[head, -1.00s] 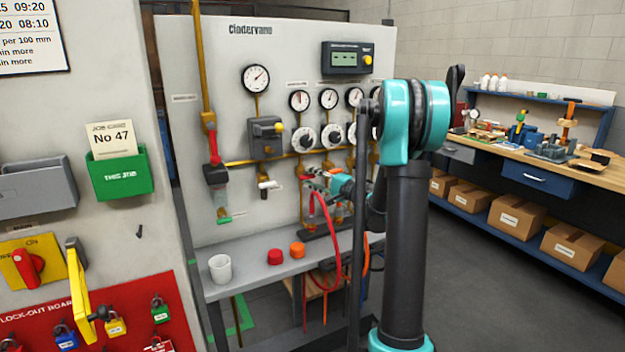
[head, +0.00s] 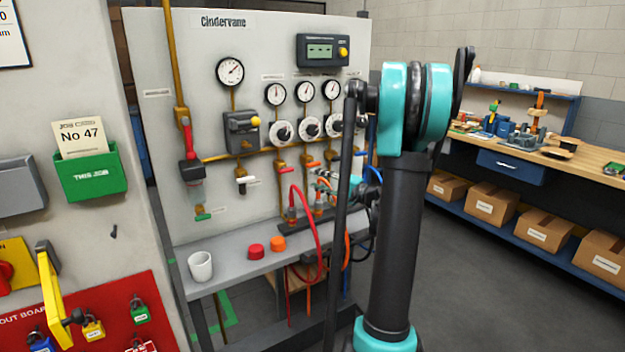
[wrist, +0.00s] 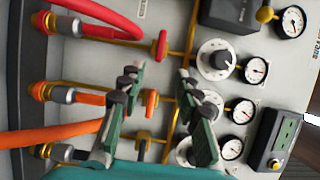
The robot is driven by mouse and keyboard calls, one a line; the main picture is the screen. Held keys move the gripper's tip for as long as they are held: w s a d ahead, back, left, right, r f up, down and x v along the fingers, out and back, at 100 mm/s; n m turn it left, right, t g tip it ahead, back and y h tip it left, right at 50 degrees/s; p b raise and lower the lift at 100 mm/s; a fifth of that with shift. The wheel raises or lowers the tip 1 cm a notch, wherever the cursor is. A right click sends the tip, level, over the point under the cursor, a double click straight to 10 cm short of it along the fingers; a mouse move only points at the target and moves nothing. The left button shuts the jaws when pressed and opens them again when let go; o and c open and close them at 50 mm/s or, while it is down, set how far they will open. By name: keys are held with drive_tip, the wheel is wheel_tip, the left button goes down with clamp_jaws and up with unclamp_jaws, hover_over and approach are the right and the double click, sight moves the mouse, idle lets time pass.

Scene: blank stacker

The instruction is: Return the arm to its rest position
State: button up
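My gripper (wrist: 160,95) shows in the wrist view with its two green-and-black fingers spread apart. Nothing is between the fingertips. It points at the grey gas panel (head: 230,60), with the knobs, gauges and valve handles beyond the fingers. In the head view my arm stands upright right of centre, its elbow high, and the forearm reaches back toward the panel.
A shelf (head: 225,272) below the panel holds a white cup (head: 200,267), a red cap (head: 256,251) and an orange cap (head: 278,243). Red hose (head: 318,225) loops near the arm. A workbench (head: 590,165) stands at right. Open floor (head: 465,290) lies between.

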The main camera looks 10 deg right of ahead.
drive_tip(key=s+a+f+n+g+h, duration=0.2)
drive_tip(key=s+a+f+n+g, duration=0.15)
drive_tip(key=s+a+f, duration=0.35)
drive_tip(key=s+a+f+n+g+h, duration=0.2)
drive_tip(key=s+a+f+g, duration=0.25)
drive_tip(key=s, duration=0.45)
drive_tip(key=s+d+f+n+h, duration=0.2)
drive_tip(key=s+d+f+h, duration=0.1)
drive_tip(key=s, duration=0.5)
drive_tip(key=s+d+f+n+g+h, duration=0.1)
drive_tip(key=s+d+f+n+h, duration=0.1)
drive_tip(key=s, duration=0.6)
wheel_tip(320, 180, down, 3)
drive_tip(key=d+h, duration=0.1)
drive_tip(key=h, duration=0.1)
drive_tip(key=shift+d+f+g+h, duration=0.2)
drive_tip(key=shift+g+h, duration=0.1)
drive_tip(key=shift+o, duration=0.6)
drive_tip(key=shift+w+n, duration=0.1)
drive_tip(key=shift+n, duration=0.15)
